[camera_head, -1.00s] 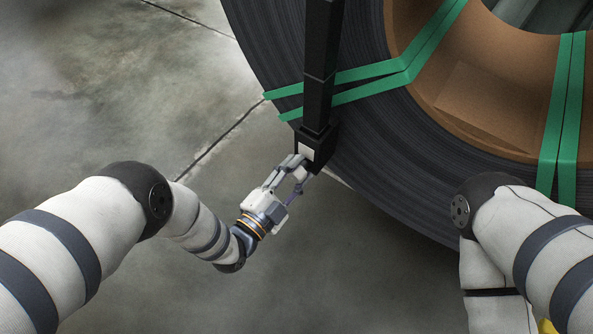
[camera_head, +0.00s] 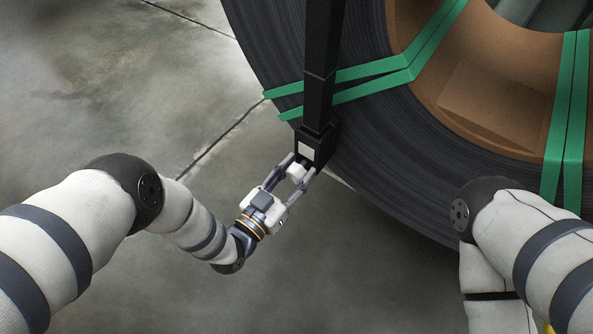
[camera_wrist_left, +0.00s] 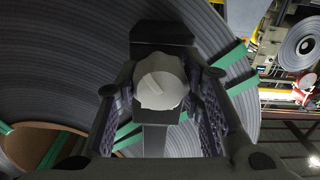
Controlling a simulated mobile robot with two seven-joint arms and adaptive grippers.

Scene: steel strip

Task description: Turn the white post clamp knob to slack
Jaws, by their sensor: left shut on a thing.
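The white knob (camera_head: 296,173) is on the near side of the black clamp block (camera_head: 323,145) at the foot of the black post (camera_head: 320,80). My right gripper is out of view.
A large dark steel strip coil (camera_head: 400,160) with a brown core (camera_head: 490,105) and green straps (camera_head: 565,110) stands right behind the post. Bare concrete floor (camera_head: 110,90) lies open at the left and front. My right arm is at the right.

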